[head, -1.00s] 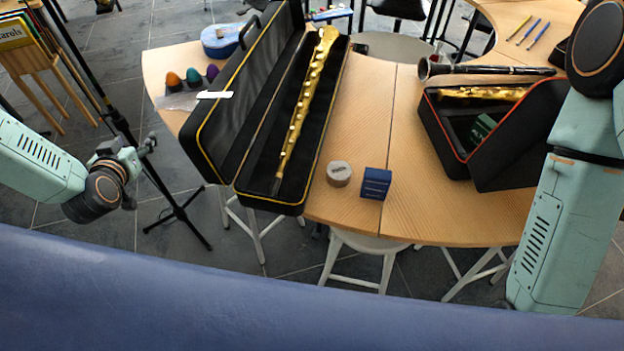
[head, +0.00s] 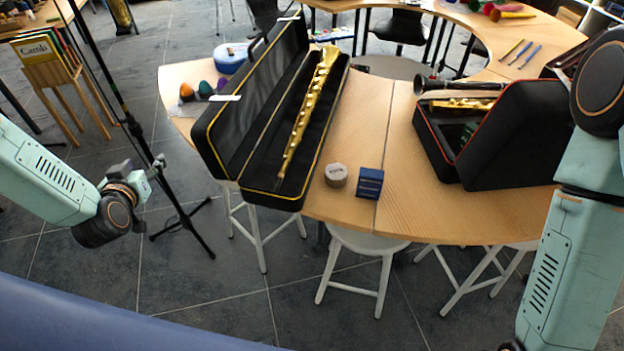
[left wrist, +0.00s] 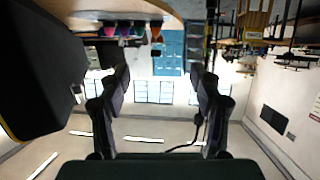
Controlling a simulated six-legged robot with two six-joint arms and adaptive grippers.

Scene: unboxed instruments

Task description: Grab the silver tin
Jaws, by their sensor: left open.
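The silver tin (head: 336,175) is a small round grey tin with a dark label on its lid. It stands on the wooden table near its front edge, just left of a small blue box (head: 369,183). My left gripper (head: 158,168) is off the table's left side, in front of a black stand, well left of the tin. In the left wrist view my left gripper (left wrist: 160,85) is open with nothing between its fingers. The tin does not show in that view. My right arm is at the right edge of the head view, and its gripper is not visible.
A long open black case (head: 262,120) holding a gold instrument (head: 311,110) lies between my left gripper and the tin. A second black case (head: 508,140) and a clarinet (head: 458,85) are at the right. Bare table lies right of the blue box. White stools (head: 362,241) stand below.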

